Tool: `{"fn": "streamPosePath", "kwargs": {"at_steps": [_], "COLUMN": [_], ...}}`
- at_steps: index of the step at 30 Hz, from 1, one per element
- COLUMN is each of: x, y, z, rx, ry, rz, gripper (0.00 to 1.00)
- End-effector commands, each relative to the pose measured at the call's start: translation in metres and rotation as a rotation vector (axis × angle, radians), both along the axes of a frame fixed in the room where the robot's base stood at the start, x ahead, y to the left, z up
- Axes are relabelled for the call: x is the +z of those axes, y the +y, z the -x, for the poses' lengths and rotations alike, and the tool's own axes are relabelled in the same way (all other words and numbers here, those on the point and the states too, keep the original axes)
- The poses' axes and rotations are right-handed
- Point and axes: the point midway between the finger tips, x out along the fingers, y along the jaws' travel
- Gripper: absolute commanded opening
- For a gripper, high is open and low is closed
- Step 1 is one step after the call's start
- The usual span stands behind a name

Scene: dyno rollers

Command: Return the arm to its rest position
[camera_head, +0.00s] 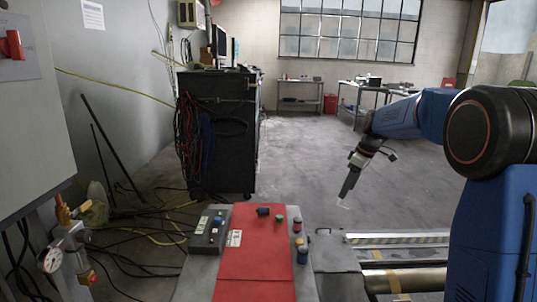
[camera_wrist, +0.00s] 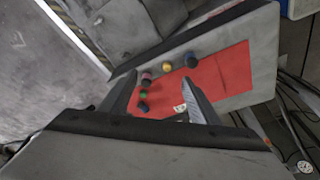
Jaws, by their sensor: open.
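My gripper (camera_head: 346,198) is at the end of my blue arm in the head view, in the air above and to the right of the red-topped panel. Its fingers point down. In the wrist view my gripper (camera_wrist: 160,97) shows its two fingers spread apart with nothing held between them. The red panel (camera_head: 262,262) with coloured knobs lies beyond the fingertips in the wrist view (camera_wrist: 225,78). The arm reaches out from the right side of the head view, bent downward at the wrist.
A grey control box (camera_head: 211,231) sits on the panel's left. Metal rollers (camera_head: 405,280) lie at the lower right. A black cabinet (camera_head: 215,130) with hanging cables stands behind. A pressure gauge (camera_head: 52,260) is at the left. Cables cover the floor there; the floor (camera_head: 310,150) behind is clear.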

Motion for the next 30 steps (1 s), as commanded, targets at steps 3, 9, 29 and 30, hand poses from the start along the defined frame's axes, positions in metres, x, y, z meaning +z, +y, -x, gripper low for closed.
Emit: {"fn": "streamPosePath", "kwargs": {"at_steps": [3, 9, 29, 30], "x": [0.018, 0.037, 0.038, 0.035], "y": [0.001, 0.001, -0.003, -0.003], "z": [0.038, 0.101, 0.309, 0.321], "rx": [-0.066, -0.183, -0.566, -0.59], "ry": [-0.008, -0.018, -0.075, -0.079], "rz": [0.006, 0.013, 0.003, -0.001], "gripper": [0.56, 0.56, 0.56, 0.56]}}
